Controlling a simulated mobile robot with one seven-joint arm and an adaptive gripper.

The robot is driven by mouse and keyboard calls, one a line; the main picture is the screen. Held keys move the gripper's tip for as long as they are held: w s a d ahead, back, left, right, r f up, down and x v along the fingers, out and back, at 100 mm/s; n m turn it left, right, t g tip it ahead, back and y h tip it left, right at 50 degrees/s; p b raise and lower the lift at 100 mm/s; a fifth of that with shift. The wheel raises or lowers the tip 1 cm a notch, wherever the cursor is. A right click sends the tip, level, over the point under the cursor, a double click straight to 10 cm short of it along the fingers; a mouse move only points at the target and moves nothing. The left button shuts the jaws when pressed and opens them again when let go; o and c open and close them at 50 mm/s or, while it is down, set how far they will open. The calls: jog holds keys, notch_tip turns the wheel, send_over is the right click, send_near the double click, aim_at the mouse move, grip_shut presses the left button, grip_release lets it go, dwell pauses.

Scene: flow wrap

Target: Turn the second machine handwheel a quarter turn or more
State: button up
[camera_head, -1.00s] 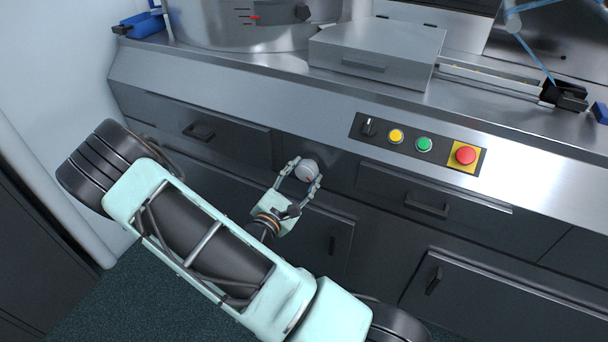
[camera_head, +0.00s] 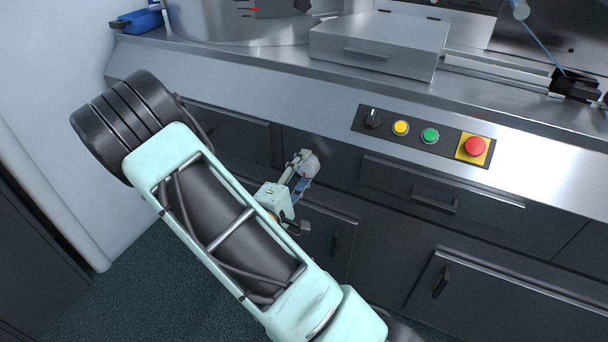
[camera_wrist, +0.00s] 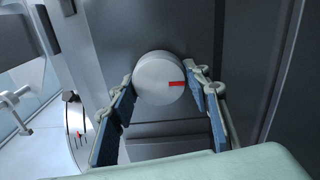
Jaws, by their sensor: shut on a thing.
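The handwheel (camera_head: 309,163) is a pale grey round knob with a short red mark on its face. It sits on the dark front of the machine, below the steel counter. In the wrist view the handwheel (camera_wrist: 153,82) faces me, with its red mark pointing right. My gripper (camera_head: 301,165) is shut on it, one finger on each side of the rim. The blue-padded fingers also show in the wrist view (camera_wrist: 162,84). The far side of the wheel and its mount are hidden.
A control panel with a black selector (camera_head: 373,118), yellow button (camera_head: 401,128), green button (camera_head: 430,136) and red stop button (camera_head: 474,146) is to the right. Drawer handles (camera_head: 435,202) stick out nearby. A steel box (camera_head: 375,40) stands on the counter.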

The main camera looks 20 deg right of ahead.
jog(key=shift+m+b, duration=0.55)
jog(key=shift+m, duration=0.25)
jog(key=o, duration=1.1)
jog(key=v, duration=1.2)
